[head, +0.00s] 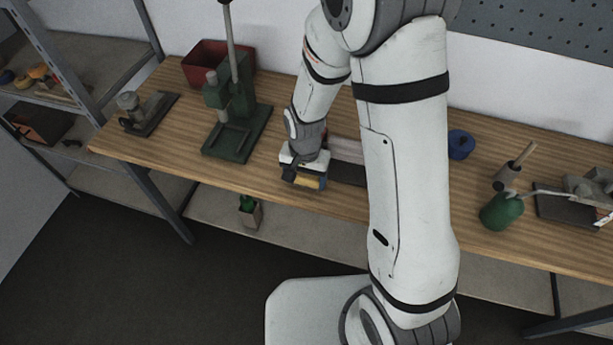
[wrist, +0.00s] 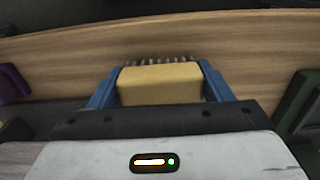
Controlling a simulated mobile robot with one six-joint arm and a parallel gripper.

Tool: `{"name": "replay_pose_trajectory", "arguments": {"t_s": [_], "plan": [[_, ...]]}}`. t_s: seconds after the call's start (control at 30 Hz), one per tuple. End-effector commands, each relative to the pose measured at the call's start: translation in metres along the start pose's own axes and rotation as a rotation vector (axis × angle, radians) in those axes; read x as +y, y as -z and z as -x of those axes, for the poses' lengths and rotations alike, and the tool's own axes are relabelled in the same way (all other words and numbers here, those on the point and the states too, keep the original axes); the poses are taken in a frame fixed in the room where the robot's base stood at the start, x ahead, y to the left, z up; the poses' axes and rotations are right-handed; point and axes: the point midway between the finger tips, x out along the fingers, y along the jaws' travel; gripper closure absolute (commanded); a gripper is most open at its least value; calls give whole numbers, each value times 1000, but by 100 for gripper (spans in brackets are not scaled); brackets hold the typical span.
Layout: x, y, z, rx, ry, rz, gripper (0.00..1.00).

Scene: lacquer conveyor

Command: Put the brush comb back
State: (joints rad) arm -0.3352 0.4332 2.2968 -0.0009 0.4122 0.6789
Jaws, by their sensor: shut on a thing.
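The brush comb shows in the wrist view as a yellow block (wrist: 160,84) with a row of thin teeth along its far edge. My gripper (wrist: 160,88) is shut on it, with one blue finger at each side. In the head view the yellow block (head: 307,182) sits at my gripper (head: 303,179), low over the front part of the wooden bench (head: 262,190). I cannot tell whether the comb touches the bench. My arm hides part of the bench behind and to the right.
A green press (head: 236,130) stands left of my gripper. A dark plate (head: 347,173) and a pale block (head: 346,149) lie just right of it, partly hidden. The bench's front edge is close.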

Motion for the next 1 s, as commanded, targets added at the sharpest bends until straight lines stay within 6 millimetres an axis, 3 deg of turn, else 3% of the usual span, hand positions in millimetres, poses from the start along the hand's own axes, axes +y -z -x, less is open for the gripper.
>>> {"name": "replay_pose_trajectory", "arguments": {"t_s": [0.43, 0.47, 0.7, 1.0], "plan": [[1, 0, -10, 1, 1, -2, 49], [1, 0, -10, 1, 1, -2, 27], [1, 1, -8, 1, 0, -2, 7], [1, 1, -6, 1, 1, -3, 6]]}}
